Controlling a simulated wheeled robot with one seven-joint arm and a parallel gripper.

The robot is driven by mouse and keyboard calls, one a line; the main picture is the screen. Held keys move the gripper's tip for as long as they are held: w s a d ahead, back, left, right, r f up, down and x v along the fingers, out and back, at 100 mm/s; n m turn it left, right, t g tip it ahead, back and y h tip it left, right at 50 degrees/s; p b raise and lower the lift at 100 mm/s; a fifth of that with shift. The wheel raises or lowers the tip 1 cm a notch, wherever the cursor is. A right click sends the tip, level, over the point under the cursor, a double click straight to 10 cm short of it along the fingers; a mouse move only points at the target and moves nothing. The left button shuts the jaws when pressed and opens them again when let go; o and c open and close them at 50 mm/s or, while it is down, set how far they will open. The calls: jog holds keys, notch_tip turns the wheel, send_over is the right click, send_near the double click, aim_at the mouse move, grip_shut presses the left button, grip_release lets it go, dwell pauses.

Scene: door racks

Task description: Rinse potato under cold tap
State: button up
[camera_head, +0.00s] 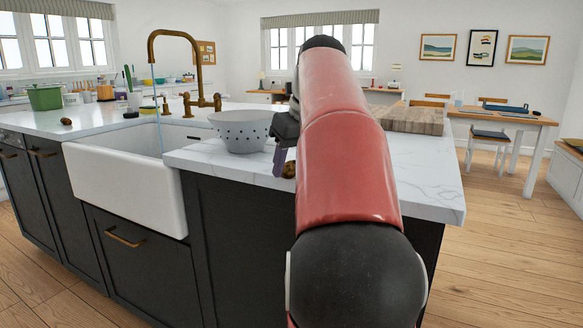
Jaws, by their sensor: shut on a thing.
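My gripper (284,163) is partly hidden behind my red arm, low over the right counter. It is shut on a brown potato (289,170), of which only a small part shows beside the arm. I cannot tell whether the potato touches the counter. The brass tap (200,72) arches over the white apron sink (118,177), to the left of my gripper. A thin bluish stream of water (157,105) runs down from its spout into the sink. The sink's bottom is hidden.
A pale colander (241,131) stands on the counter (230,166) between my gripper and the sink. A brown potato-like item (66,122) lies left of the sink near a green pot (45,97). A wooden board (413,119) lies right of my arm.

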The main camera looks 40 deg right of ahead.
aim_at(293, 163)
notch_tip(293, 163, up, 8)
jog(key=shift+w+d+f+p, duration=0.1)
jog(key=shift+p, duration=0.95)
jog(key=shift+r, duration=1.05)
